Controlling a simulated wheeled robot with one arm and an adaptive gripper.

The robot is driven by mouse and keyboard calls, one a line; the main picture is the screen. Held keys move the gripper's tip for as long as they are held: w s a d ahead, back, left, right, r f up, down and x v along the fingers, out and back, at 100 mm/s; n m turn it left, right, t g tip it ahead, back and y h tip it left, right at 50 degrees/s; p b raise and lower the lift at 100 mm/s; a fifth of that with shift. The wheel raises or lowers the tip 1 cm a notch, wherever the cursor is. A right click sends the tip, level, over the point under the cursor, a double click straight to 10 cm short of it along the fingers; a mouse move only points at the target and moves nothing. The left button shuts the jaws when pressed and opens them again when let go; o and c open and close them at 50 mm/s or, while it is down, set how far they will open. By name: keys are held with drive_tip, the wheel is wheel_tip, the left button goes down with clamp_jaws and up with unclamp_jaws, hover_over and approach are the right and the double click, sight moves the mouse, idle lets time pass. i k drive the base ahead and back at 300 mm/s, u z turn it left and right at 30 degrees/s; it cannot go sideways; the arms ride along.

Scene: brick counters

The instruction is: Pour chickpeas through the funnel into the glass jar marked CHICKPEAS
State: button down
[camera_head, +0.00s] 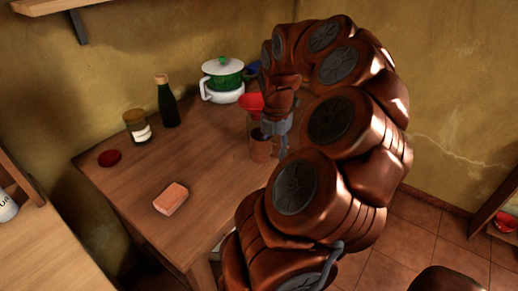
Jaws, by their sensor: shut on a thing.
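A red funnel (250,103) shows at the table's back right, just left of my gripper, partly hidden by my arm. What lies directly under the funnel is mostly hidden. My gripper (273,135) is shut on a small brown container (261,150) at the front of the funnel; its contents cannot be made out. A glass jar (137,127) with a pale label stands at the table's back left; the label is too small to read. No chickpeas can be told apart.
On the wooden table (215,165) are a dark green bottle (166,105), a white-and-green lidded pot (223,80), a red round lid (109,158) and a pinkish brick-shaped block (171,198). A blue thing (254,67) is partly hidden behind my arm. The table's middle is clear.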

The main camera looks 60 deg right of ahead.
sight(253, 121)
drive_tip(key=k, duration=1.5)
